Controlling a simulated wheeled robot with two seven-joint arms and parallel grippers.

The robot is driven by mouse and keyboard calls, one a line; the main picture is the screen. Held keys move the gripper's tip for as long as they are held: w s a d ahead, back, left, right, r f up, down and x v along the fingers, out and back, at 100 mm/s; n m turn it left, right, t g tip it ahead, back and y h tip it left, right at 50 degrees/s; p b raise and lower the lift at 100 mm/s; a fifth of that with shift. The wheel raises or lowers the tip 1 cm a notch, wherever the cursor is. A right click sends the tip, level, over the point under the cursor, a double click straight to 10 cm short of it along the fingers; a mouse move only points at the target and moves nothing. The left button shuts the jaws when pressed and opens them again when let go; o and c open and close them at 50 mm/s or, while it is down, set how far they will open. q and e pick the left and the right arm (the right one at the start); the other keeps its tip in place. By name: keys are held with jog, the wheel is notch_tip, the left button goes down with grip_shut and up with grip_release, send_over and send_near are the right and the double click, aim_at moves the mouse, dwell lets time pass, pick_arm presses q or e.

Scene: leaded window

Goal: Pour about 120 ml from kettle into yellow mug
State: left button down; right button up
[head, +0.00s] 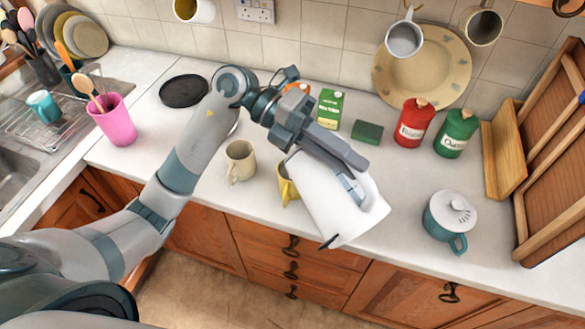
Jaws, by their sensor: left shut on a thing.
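The white kettle (330,208) is held by my left gripper (350,170), which is shut on it. The kettle hangs tilted near the counter's front edge, with a small dark tip at its lower end. The yellow mug (286,187) stands on the counter just left of the kettle, which hides much of it. Its handle side and part of its body show. I cannot see the mug's inside or any liquid. My right gripper is not in view.
A beige mug (240,161) stands left of the yellow mug. Red (413,122) and green (456,134) canisters and a green-white carton (330,108) stand behind. A teal lidded pot (449,217) is at right. A pink cup (115,120) with utensils is by the sink.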

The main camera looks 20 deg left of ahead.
aim_at(367, 176)
pick_arm(q)
jog(key=shift+w+a+r+g+h+b, duration=0.3)
jog(key=shift+w+a+h+b, duration=0.25)
jog(key=shift+a, duration=0.2)
dwell(1.2)
jog(key=shift+s+d+r+p, duration=0.15)
jog(key=shift+d+p, duration=0.1)
jog(key=shift+p, duration=0.15)
jog(key=s+d+y+p, duration=0.1)
jog(key=s+d+t+y+p, duration=0.1)
jog(key=d, duration=0.1)
jog(key=shift+s+m, duration=0.1)
jog(key=shift+m, duration=0.2)
jog(key=shift+s+d+y+p, duration=0.15)
jog(key=shift+d+y+p, duration=0.05)
jog(key=shift+y+p, duration=0.25)
jog(key=shift+f, duration=0.25)
